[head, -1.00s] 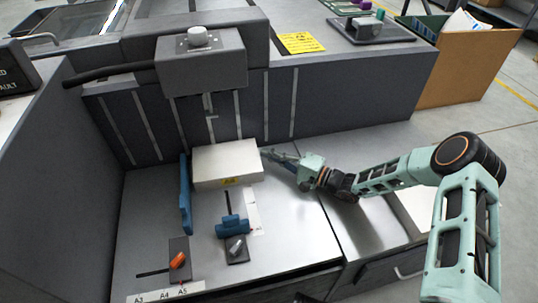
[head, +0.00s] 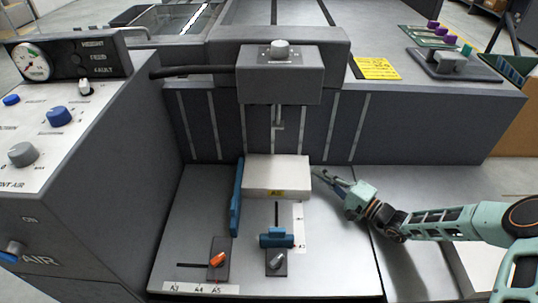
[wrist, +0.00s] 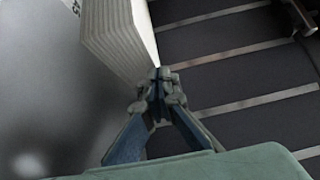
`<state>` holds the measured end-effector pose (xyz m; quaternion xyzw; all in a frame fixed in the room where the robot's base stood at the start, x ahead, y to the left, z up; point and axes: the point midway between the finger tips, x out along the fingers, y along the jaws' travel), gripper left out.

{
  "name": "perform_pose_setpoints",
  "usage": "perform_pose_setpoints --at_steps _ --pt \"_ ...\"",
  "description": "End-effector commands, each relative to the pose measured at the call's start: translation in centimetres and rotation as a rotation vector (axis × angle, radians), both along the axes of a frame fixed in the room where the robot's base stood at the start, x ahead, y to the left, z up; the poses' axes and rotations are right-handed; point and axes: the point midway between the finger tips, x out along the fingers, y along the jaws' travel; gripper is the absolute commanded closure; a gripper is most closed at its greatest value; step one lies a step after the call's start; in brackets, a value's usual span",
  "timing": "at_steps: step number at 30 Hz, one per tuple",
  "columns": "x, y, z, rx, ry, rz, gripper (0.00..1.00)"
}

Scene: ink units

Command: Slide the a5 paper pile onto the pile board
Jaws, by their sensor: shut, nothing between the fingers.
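The A5 paper pile (head: 277,176) is a white block with a yellow label on its front face. It sits on the grey metal pile board (head: 335,262), against or very near the blue upright side guide (head: 236,198) on its left. My gripper (head: 316,173) is shut and empty at the pile's right side. In the wrist view the closed fingertips (wrist: 158,78) are at the near corner of the stacked sheets (wrist: 118,32); whether they touch cannot be told.
A blue stop (head: 276,238) stands in front of the pile, with an orange-knobbed clamp (head: 217,259) and a grey-knobbed clamp (head: 277,262) nearby. A grey head unit (head: 279,73) overhangs behind. A control panel (head: 58,120) is at left. The board's front right is clear.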

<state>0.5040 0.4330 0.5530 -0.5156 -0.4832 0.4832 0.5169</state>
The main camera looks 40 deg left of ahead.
Motion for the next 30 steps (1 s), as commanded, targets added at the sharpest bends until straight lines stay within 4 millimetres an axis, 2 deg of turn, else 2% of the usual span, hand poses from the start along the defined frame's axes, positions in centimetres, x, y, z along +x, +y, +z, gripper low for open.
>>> perform_pose_setpoints --at_steps 1,3,14,15,30 --pt "0.7 -0.6 -0.3 -0.001 -0.005 -0.003 1.00" --pt "0.6 -0.5 2.0 0.000 -0.003 -0.001 1.00" --pt "0.6 -0.6 11.0 -0.001 -0.004 -0.003 1.00" --pt "-0.5 0.6 10.3 0.000 0.004 0.002 1.00" --pt "-8.8 10.2 10.2 -0.001 0.002 0.002 1.00"
